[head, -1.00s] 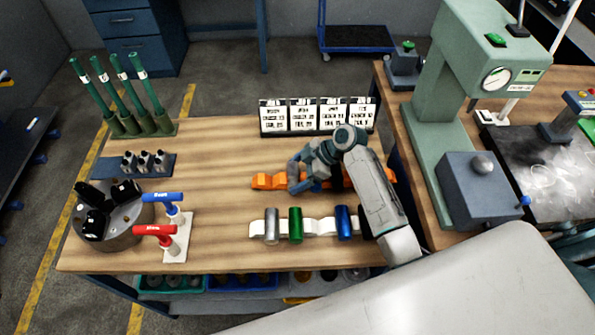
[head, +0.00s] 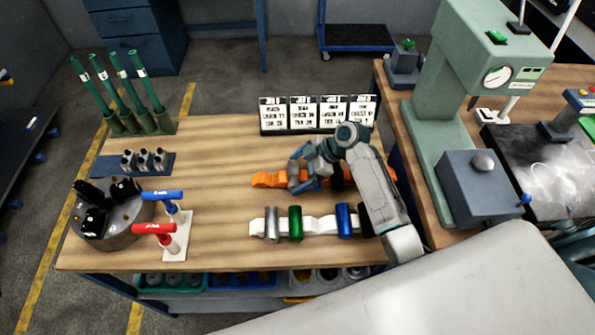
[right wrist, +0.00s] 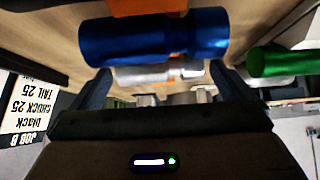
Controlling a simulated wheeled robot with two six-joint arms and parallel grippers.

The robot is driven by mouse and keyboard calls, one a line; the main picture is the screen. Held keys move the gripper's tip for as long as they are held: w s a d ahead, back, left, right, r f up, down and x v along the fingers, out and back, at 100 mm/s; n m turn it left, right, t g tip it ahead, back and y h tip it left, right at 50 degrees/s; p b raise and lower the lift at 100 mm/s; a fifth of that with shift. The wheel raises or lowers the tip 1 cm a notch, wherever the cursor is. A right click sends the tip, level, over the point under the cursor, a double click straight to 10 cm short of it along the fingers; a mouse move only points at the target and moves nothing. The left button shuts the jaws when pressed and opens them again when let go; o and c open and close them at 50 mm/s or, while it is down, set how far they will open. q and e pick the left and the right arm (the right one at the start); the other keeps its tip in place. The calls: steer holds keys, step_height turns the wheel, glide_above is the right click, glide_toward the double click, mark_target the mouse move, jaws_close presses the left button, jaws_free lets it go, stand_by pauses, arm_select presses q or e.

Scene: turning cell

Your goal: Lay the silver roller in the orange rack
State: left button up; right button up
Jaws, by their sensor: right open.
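My right gripper (head: 302,182) is over the orange rack (head: 268,180) at the middle of the bench. In the right wrist view its two fingers are spread, with a silver roller (right wrist: 160,73) between them. A blue roller (right wrist: 150,38) lies across in front of it, close to the camera, with a piece of orange behind. In the head view the gripper and arm hide much of the rack, so the silver roller's seating is unclear. Another silver roller (head: 271,224) lies in the white rack (head: 320,225) in front. My left gripper is out of view.
The white rack also holds a green roller (head: 295,223) and a blue roller (head: 344,221). Job cards (head: 318,114) stand behind the orange rack. A round turret (head: 108,215) and red and blue handles are at left. The bench between is clear.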

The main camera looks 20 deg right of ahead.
steer(key=b+v, duration=0.3)
steer(key=v, duration=0.6)
steer(key=shift+d+f, duration=0.1)
steer(key=shift+f, duration=0.05)
steer(key=shift+s+d+r, duration=0.1)
steer(key=shift+d+r, duration=0.15)
steer(key=shift+r, duration=0.3)
